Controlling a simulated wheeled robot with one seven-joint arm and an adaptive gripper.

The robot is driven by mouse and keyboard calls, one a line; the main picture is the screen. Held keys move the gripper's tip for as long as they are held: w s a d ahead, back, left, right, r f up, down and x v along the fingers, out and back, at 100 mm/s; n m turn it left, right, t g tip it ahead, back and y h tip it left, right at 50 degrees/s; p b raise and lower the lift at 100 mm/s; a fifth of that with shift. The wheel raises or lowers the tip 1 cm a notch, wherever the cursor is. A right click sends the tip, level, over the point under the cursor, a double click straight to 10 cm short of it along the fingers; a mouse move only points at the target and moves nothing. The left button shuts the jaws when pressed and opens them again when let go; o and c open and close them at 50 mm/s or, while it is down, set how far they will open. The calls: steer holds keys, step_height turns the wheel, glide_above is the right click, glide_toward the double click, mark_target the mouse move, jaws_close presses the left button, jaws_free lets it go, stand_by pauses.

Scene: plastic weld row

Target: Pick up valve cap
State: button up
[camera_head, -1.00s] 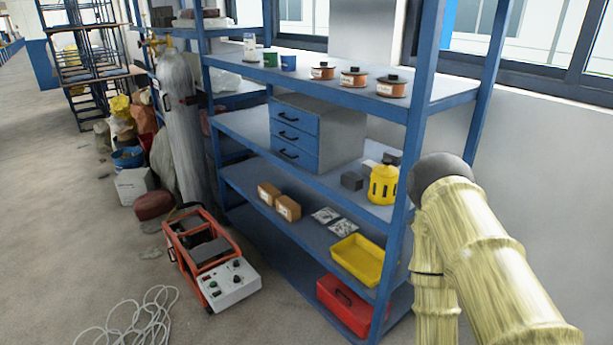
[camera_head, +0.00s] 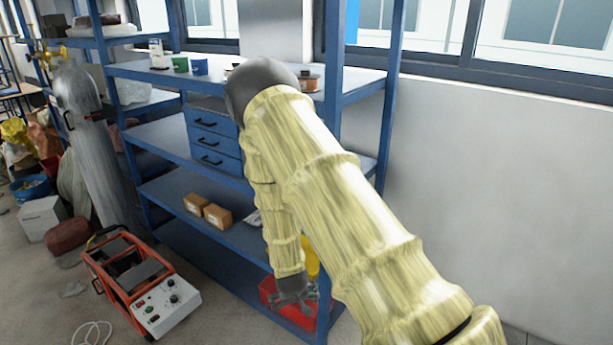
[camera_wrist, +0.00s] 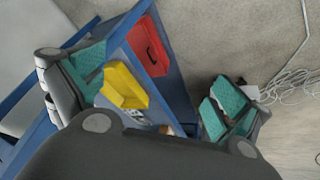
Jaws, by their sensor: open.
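The yellow valve cap is not visible in either current view. In the earlier head view, a yellow slotted cap stands on a middle shelf, right of the blue drawers. My arm now covers that part of the shelf in the head view. My gripper (camera_head: 293,292) hangs pointing down at the shelf's front, by the red box. In the wrist view my gripper (camera_wrist: 157,85) has its green-padded fingers wide apart with nothing between them held.
The wrist view shows a yellow tray (camera_wrist: 122,84) and a red box (camera_wrist: 148,48) on the blue shelving below. Blue drawers (camera_head: 213,139), brown boxes (camera_head: 217,216) and blue uprights stand close to my arm. An orange-framed machine (camera_head: 140,280) is on the floor.

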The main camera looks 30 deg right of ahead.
steer(key=w+d+r+m+t, duration=0.1)
steer(key=w+d+r, duration=0.1)
steer(key=w+r, duration=0.45)
steer(key=w+d+r+t, duration=0.1)
steer(key=w+d+r, duration=0.2)
steer(key=w+r, duration=0.4)
steer(key=w+d+r+m+g+h+p, duration=0.1)
steer(key=w+d+r+m+h, duration=0.1)
steer(key=w+d+r+m, duration=0.5)
steer(key=w+d+r+g+h+p, duration=0.15)
steer(key=w+d+r, duration=0.35)
steer(key=d+r, duration=0.5)
steer(key=shift+w+d+f+y+p, duration=0.25)
steer(key=shift+w+f+p, duration=0.55)
steer(key=shift+w+p, duration=0.25)
steer(key=shift+a+f+p+x, duration=0.15)
steer(key=shift+p+x, duration=0.75)
steer(key=shift+x, duration=0.55)
steer(key=shift+a+f+p+x, duration=0.15)
steer(key=shift+p+x, duration=0.75)
steer(key=shift+x, duration=0.5)
steer(key=shift+s+r, duration=0.1)
steer(key=c, duration=0.9)
